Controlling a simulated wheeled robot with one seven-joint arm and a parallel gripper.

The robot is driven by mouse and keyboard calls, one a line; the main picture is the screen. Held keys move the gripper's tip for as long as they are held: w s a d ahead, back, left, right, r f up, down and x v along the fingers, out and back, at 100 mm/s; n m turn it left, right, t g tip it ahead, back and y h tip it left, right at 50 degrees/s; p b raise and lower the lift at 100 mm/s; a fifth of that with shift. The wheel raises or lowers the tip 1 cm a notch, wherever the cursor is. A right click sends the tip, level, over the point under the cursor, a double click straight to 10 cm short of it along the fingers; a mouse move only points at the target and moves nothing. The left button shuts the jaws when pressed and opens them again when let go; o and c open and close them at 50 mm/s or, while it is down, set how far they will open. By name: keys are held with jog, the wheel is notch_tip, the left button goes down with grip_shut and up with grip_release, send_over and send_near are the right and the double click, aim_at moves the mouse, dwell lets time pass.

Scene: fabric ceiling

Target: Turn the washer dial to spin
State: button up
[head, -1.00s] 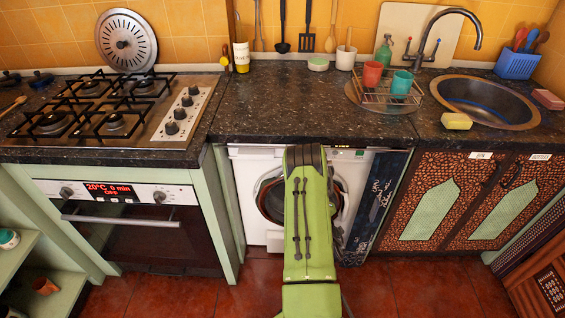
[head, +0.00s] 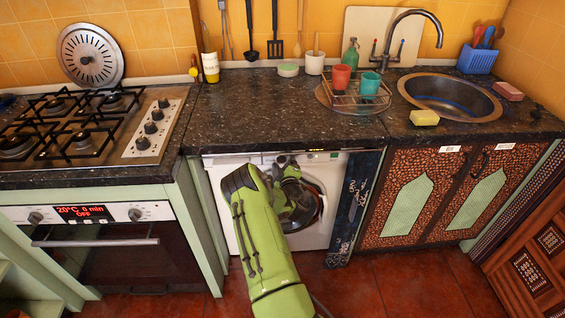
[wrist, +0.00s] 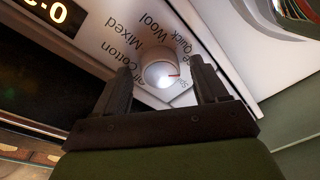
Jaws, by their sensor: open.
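The white washer (head: 327,225) stands under the counter, with its round door partly behind my arm. Its dial (wrist: 160,72) is a round pale knob in the wrist view, ringed by printed words such as Wool, Mixed, Cotton and Quick; a spin label is not readable. My gripper (wrist: 162,66) is open, its two dark fingers on either side of the dial; whether they touch it I cannot tell. In the head view my gripper (head: 284,161) is at the washer's top panel and covers the dial there.
A lit display (wrist: 47,10) is at the wrist view's upper left. The oven (head: 105,255) is left of the washer, and patterned cupboards (head: 395,160) are to its right. The dark countertop (head: 255,110) overhangs just above. Red floor tiles (head: 400,280) in front are clear.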

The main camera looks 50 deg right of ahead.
jog(key=c, duration=1.1)
jog(key=shift+o, duration=0.2)
jog(key=shift+m, duration=0.4)
jog(key=m+b, duration=0.2)
jog(key=m, duration=0.2)
jog(key=shift+f+h, duration=0.2)
jog(key=shift+h, duration=0.1)
jog(key=shift+m+b, duration=1.25)
jog(key=shift+m, duration=0.95)
jog(key=o, duration=1.1)
jog(key=shift+h, duration=0.3)
jog(key=shift+c, duration=0.2)
